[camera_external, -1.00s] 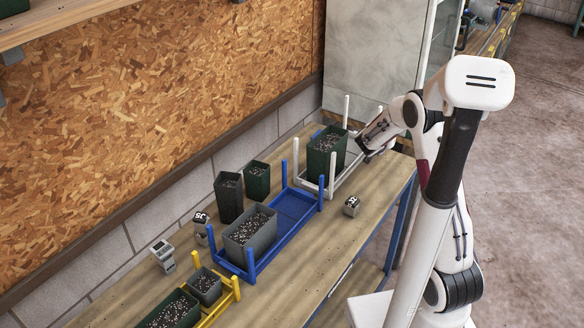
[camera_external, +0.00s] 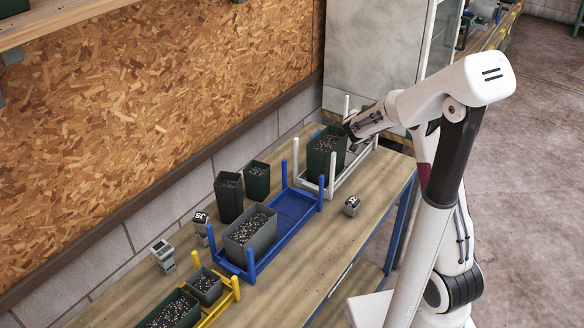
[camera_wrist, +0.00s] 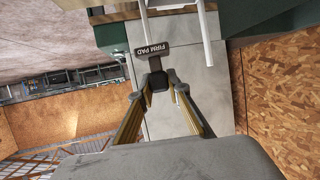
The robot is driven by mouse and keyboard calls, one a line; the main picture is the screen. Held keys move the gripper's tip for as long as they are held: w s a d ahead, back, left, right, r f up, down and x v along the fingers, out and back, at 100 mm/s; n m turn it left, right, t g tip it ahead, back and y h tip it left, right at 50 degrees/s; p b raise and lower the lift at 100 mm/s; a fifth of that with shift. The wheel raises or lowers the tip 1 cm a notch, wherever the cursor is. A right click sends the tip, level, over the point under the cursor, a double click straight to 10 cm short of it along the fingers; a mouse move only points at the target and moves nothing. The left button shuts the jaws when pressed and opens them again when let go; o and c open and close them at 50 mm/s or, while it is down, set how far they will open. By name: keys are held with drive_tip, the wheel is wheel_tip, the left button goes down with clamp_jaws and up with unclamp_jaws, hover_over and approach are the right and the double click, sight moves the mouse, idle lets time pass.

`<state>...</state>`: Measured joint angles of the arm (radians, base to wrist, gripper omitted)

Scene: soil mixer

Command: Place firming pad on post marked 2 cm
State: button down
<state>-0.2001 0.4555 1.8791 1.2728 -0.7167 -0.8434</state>
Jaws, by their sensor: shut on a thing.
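My gripper (camera_wrist: 159,82) is shut on the firming pad (camera_wrist: 152,50), a dark piece lettered "FIRM PAD" in the wrist view. In the outside view my gripper (camera_external: 350,130) is beside the right side of a tall green pot (camera_external: 322,158), near the white rack's far end; the pad cannot be made out there. The white rack (camera_external: 352,172) has upright white posts at its corners, such as a front post (camera_external: 331,180) and a back post (camera_external: 346,106). In the wrist view a white post (camera_wrist: 207,35) stands right of the pad. No 2 cm mark is readable.
A blue rack (camera_external: 290,206) with a grey soil pot (camera_external: 251,233) stands left of the white one. A yellow rack (camera_external: 214,312) is at the front. The wood board wall (camera_external: 150,90) rises behind.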

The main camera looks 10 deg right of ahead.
drive_tip(key=a+r+n+t+y, duration=0.25)
drive_tip(key=a+r, duration=0.75)
drive_tip(key=a, duration=0.5)
drive_tip(key=s+a+n+g+y, duration=0.1)
drive_tip(key=s+a+n+y, duration=0.25)
drive_tip(key=a, duration=0.85)
drive_tip(key=s+a+n+y, duration=0.2)
drive_tip(key=a+n+y, duration=0.25)
drive_tip(key=a, duration=0.85)
drive_tip(key=s+a+f+n+g+y, duration=0.1)
drive_tip(key=s+a+n+y, duration=0.15)
drive_tip(key=s+a, duration=0.5)
drive_tip(key=s+a+f+n+g+y, duration=0.1)
drive_tip(key=s+a+n+g+y, duration=0.3)
drive_tip(key=a, duration=0.7)
drive_tip(key=s+a+f+n+g+y, duration=0.1)
drive_tip(key=s+a, duration=0.5)
drive_tip(key=s, duration=0.4)
drive_tip(key=s+a+f+n+g+y, duration=0.1)
drive_tip(key=s+a+f+g, duration=0.1)
drive_tip(key=s+a, duration=0.4)
drive_tip(key=s, duration=0.4)
drive_tip(key=shift+a+f+n+y, duration=0.2)
drive_tip(key=shift+f+n+y, duration=0.1)
drive_tip(key=shift+n, duration=0.1)
drive_tip(key=shift+w, duration=0.1)
drive_tip(key=shift+t, duration=0.25)
drive_tip(key=shift+f, duration=3.15)
